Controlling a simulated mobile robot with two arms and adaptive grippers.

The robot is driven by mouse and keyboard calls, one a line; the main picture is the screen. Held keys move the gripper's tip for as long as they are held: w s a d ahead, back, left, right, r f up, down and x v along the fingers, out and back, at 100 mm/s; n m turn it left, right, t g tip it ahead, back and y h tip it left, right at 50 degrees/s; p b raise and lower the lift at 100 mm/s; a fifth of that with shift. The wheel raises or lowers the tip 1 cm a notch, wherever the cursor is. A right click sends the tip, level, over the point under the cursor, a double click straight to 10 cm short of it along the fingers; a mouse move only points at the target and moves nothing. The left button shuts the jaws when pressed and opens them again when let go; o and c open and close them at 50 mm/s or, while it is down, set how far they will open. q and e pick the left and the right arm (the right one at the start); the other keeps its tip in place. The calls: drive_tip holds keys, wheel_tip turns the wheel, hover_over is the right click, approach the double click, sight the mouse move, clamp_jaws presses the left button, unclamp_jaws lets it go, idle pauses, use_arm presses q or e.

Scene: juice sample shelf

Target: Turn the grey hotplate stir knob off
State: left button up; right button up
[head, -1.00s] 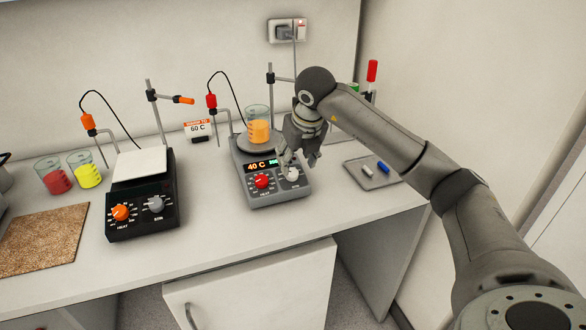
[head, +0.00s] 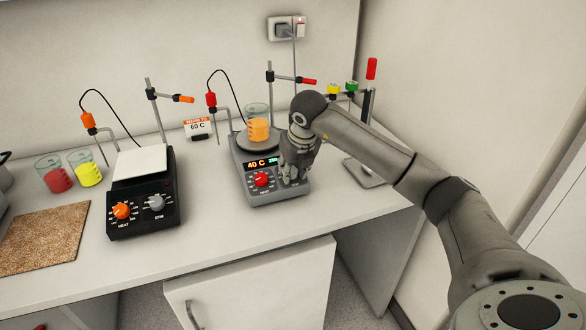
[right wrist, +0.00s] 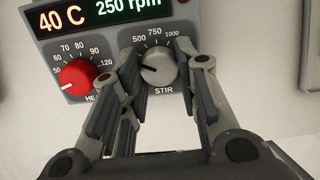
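The grey hotplate (head: 270,196) stands on the bench with an orange-filled beaker (head: 258,128) on its plate. Its display reads 40 C and, in the right wrist view, 250 rpm (right wrist: 128,6). My left gripper is not in view.
A black hotplate (head: 143,222) with its own knobs stands to the left, near red (head: 54,176) and yellow (head: 86,170) beakers. A stand rod with a red clamp (head: 308,81) rises behind the grey hotplate. A grey tray (head: 366,174) lies to the right.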

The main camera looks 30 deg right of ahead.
drive_tip(key=shift+c, duration=0.8)
drive_tip(key=shift+n, duration=0.5)
drive_tip(key=shift+d+n+b, duration=0.1)
drive_tip(key=shift+n+b, duration=0.2)
drive_tip(key=shift+n, duration=0.3)
drive_tip(key=shift+n+b, duration=0.3)
drive_tip(key=shift+n, duration=1.6)
drive_tip(key=shift+y, duration=0.3)
drive_tip(key=o, duration=1)
